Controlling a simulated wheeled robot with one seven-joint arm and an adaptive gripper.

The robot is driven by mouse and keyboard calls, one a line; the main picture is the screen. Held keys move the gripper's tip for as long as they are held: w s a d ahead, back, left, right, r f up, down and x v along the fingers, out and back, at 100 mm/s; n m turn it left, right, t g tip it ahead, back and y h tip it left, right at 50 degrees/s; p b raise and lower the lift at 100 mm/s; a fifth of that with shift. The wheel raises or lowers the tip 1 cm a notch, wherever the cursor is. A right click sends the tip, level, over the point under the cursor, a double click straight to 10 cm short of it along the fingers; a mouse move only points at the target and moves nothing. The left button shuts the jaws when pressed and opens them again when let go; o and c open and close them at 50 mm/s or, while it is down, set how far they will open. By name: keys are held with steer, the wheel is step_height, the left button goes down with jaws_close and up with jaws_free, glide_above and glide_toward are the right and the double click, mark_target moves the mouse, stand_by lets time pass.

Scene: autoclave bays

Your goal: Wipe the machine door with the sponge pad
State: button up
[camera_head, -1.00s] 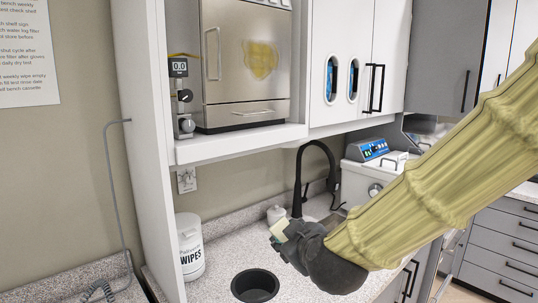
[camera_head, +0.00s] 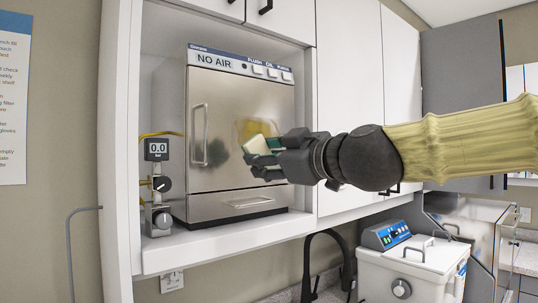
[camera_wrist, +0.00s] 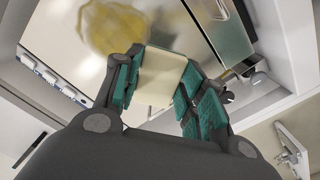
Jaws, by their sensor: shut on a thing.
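The machine is a steel box with a metal door (camera_head: 230,115) in a white cabinet bay, its panel reading "NO AIR". A yellowish stain (camera_head: 255,128) is on the door, partly hidden by my gripper; it shows whole at the upper left in the wrist view (camera_wrist: 115,27). My gripper (camera_head: 262,157) is in front of the door's right half, shut on a cream sponge pad (camera_head: 256,145). In the wrist view the pad (camera_wrist: 160,77) sits between the green-lined fingers. The pad is just below the stain; I cannot tell whether it touches the door.
A door handle (camera_head: 199,135) stands out on the door's left. A gauge with knobs (camera_head: 157,180) is left of the machine. The shelf edge (camera_head: 225,246) runs below. A white unit with a blue panel (camera_head: 400,262) stands lower right.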

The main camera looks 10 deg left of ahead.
steer(key=shift+w+r, duration=0.35)
steer(key=shift+r, duration=0.15)
steer(key=shift+s+a+r, duration=0.15)
steer(key=shift+a+r, duration=0.1)
steer(key=shift+a, duration=0.15)
steer(key=x, duration=0.3)
steer(key=shift+f, duration=0.2)
steer(key=shift+w+a+r, duration=0.15)
steer(key=shift+w+a, duration=0.25)
steer(key=shift+a, duration=0.25)
steer(key=shift+w+a, duration=0.35)
steer(key=shift+w, duration=0.05)
steer(key=shift+s+d, duration=0.1)
steer(key=shift+d, duration=0.05)
